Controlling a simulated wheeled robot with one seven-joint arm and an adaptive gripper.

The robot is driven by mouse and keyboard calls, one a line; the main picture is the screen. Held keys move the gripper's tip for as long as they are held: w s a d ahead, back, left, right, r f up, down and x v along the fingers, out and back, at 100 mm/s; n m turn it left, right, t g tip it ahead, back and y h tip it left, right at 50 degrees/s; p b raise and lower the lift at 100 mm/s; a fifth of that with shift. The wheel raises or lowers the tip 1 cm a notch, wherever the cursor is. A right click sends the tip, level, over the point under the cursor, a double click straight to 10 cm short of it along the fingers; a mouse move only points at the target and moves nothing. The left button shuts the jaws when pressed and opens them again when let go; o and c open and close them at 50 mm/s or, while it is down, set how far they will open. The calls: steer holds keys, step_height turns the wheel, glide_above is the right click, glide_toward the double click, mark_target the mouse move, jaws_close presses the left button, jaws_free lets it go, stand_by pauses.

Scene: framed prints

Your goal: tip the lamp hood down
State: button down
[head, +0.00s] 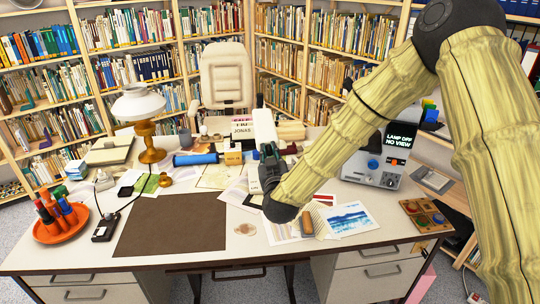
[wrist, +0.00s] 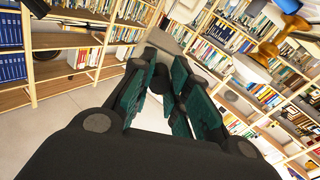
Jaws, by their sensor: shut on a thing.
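A tall white upright piece (head: 264,126) stands over the middle of the desk in the head view. It may be the lamp hood, but I cannot tell for sure. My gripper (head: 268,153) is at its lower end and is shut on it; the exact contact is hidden. In the wrist view my dark green fingers (wrist: 160,85) stand on either side of a pale area. A brass lamp with a white shade (head: 138,103) stands on the left of the desk, well apart from my gripper. Its brass part shows in the wrist view (wrist: 262,58).
A grey viewer (head: 380,160) on the right reads "LAMP OFF NO VIEW". Papers, a blue roll (head: 195,159) and small boxes crowd the desk's middle. A brown mat (head: 170,225) and an orange tray (head: 62,229) are at the left. A chair (head: 226,75) and bookshelves stand behind.

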steer(key=shift+t, duration=0.4)
steer(key=f+b, duration=0.4)
steer(key=f, duration=0.1)
steer(key=shift+w+f+b, duration=0.25)
steer(key=shift+w+b, duration=0.05)
steer(key=shift+w, duration=0.1)
steer(key=c, duration=1.3)
jaws_free()
steer(key=shift+r, duration=0.1)
steer(key=s, duration=0.4)
steer(key=s+d+f, duration=0.1)
steer(key=s, duration=0.6)
steer(key=shift+s+d+f, duration=0.2)
steer(key=shift+s, duration=0.2)
steer(key=shift+f, duration=0.1)
